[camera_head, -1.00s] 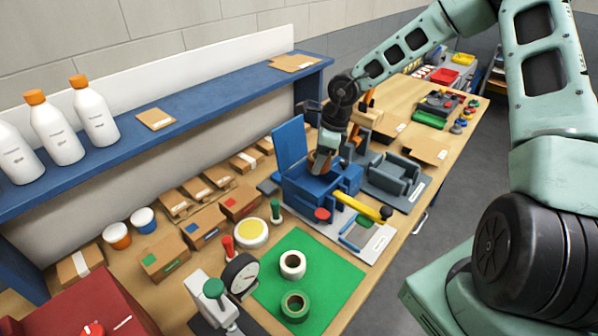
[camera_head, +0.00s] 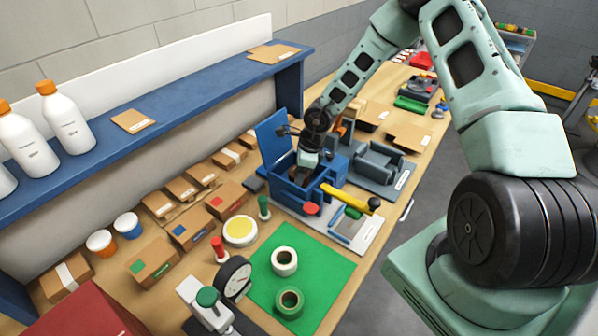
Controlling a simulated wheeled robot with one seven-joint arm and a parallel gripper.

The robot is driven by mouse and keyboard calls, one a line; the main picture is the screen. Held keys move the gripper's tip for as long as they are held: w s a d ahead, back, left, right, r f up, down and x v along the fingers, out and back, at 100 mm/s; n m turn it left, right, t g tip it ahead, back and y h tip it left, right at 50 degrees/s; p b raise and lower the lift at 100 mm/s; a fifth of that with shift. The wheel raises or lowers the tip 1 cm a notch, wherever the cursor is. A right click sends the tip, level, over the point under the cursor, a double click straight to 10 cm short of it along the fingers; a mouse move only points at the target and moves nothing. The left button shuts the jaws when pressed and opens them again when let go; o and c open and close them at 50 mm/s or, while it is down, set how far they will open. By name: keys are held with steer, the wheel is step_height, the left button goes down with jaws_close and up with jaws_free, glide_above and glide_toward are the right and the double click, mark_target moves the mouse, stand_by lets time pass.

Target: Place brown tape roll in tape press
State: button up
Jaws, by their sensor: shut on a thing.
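The blue tape press (camera_head: 285,191) stands on the workbench with its blue lid raised at the back and a yellow-handled lever (camera_head: 348,198) at its front right. My gripper (camera_head: 306,174) points down into the open top of the press. It is shut on the brown tape roll (camera_head: 299,175), of which only a small dark brown part shows between the press walls. The fingertips and most of the roll are hidden by the press and by my wrist.
A white roll (camera_head: 285,261) and a green roll (camera_head: 289,302) lie on a green mat (camera_head: 330,275) in front. A grey fixture (camera_head: 379,164) stands close right of the press. Small cartons (camera_head: 192,229) and a dial gauge (camera_head: 234,277) are to the left. The mat's right side is clear.

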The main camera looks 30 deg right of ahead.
mark_target(310, 182)
steer(key=shift+f, duration=0.1)
steer(key=o, duration=0.8)
steer(key=b+v, duration=0.1)
steer(key=v, duration=1.1)
steer(key=shift+d, duration=0.1)
